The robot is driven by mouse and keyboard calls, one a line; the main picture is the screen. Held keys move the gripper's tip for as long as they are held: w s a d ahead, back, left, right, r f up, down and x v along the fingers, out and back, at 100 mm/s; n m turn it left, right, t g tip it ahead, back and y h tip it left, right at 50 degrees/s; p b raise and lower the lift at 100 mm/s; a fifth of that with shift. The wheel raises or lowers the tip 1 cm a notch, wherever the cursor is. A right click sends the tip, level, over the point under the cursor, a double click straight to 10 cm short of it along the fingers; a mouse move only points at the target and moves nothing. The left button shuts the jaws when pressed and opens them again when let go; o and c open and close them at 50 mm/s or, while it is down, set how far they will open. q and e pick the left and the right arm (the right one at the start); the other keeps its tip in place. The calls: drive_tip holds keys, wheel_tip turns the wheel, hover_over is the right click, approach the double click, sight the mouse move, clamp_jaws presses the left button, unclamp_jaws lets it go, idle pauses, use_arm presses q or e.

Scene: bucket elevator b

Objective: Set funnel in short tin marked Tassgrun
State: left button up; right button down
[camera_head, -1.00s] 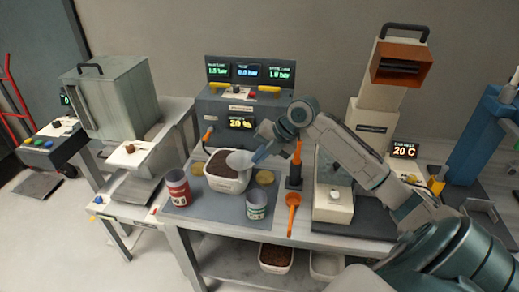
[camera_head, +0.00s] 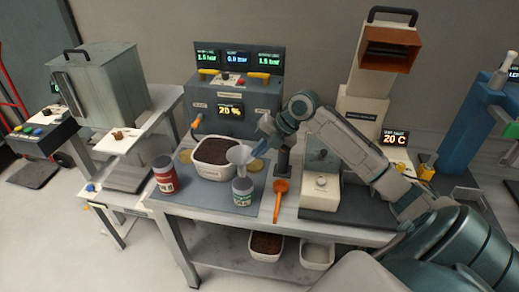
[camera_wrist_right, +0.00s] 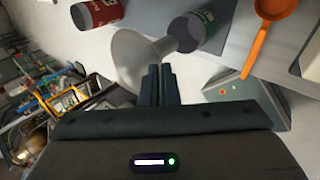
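A pale grey funnel (camera_head: 238,155) is upright just above the green-and-white tin (camera_head: 243,192), its narrow end at or over the tin's top. I cannot tell whether the spout is inside. My right gripper (camera_head: 262,144) is shut on the funnel's rim. In the right wrist view the fingers (camera_wrist_right: 158,84) pinch the funnel (camera_wrist_right: 132,60), and its spout points at the green tin (camera_wrist_right: 192,30). A red tin (camera_head: 165,176) stands to the left; it also shows in the wrist view (camera_wrist_right: 97,12). The tins' lettering is too small to read. My left gripper is not in view.
A white tub of dark granules (camera_head: 213,165) stands behind the tins. An orange spoon (camera_head: 280,198) lies to the right, beside a white-topped device (camera_head: 320,190). The display machine (camera_head: 237,100) stands at the back. The mat's front between the tins is clear.

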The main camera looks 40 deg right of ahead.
wheel_tip(320, 180, down, 10)
drive_tip(key=b, duration=0.7)
drive_tip(key=shift+f, duration=0.25)
drive_tip(key=c, duration=1.6)
unclamp_jaws()
drive_tip(key=shift+r, duration=0.1)
